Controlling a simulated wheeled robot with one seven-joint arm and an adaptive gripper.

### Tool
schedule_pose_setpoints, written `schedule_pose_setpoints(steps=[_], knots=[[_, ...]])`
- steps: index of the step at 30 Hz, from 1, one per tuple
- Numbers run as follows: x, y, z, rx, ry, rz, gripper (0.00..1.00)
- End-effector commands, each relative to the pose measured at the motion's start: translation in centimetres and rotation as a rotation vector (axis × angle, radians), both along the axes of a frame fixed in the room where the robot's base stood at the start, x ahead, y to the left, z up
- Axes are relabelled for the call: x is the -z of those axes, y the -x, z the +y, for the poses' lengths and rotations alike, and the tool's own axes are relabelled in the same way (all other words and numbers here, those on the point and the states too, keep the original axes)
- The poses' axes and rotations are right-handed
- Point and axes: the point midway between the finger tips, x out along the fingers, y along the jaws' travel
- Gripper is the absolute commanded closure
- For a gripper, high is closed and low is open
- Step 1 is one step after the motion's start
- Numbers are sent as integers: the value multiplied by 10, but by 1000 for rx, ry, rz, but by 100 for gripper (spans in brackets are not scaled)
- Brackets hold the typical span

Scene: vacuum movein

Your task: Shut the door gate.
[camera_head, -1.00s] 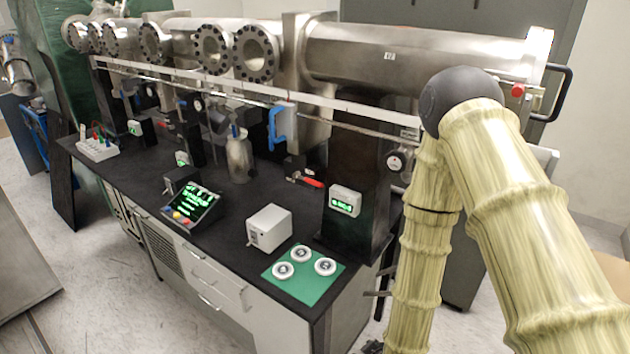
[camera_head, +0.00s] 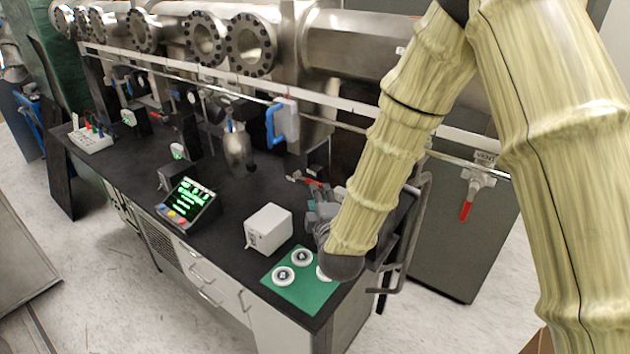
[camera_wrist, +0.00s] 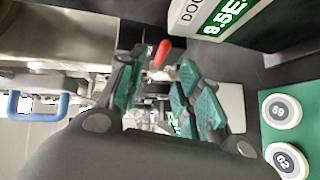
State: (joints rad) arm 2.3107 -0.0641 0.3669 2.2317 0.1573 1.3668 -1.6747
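A small valve with a red lever (camera_head: 309,181) sits low on the bench, left of the wrist. The red lever (camera_wrist: 162,54) also shows in the wrist view, just beyond the gap between my fingers, apart from them. A blue handle (camera_head: 271,127) stands on a grey block on the steel chamber; the handle (camera_wrist: 14,104) is at the left in the wrist view. Which part is the door gate is not labelled. My gripper (camera_head: 314,212) is low over the bench, partly hidden by my wrist. In the wrist view my gripper (camera_wrist: 165,95) has its green-padded fingers apart, with nothing held.
A DOOR display (camera_wrist: 218,18) is close to my fingers. Round numbered discs (camera_head: 284,277) lie on a green mat (camera_head: 311,298) below my wrist. A white box (camera_head: 268,229) and a control panel (camera_head: 188,205) stand left. A VENT valve with a red lever (camera_head: 467,210) hangs right.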

Motion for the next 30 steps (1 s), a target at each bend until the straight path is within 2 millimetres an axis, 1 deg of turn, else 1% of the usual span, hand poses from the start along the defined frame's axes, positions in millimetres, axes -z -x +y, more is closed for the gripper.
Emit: schedule_pose_setpoints(steps=[1,9,16,22,30], knots=[[-1,-8,0,2,-2,1,66],[4,-45,6,3,-4,2,66],[9,-71,9,5,-3,2,66],[12,-82,11,4,-1,3,66],[13,-84,12,4,-1,3,66]])
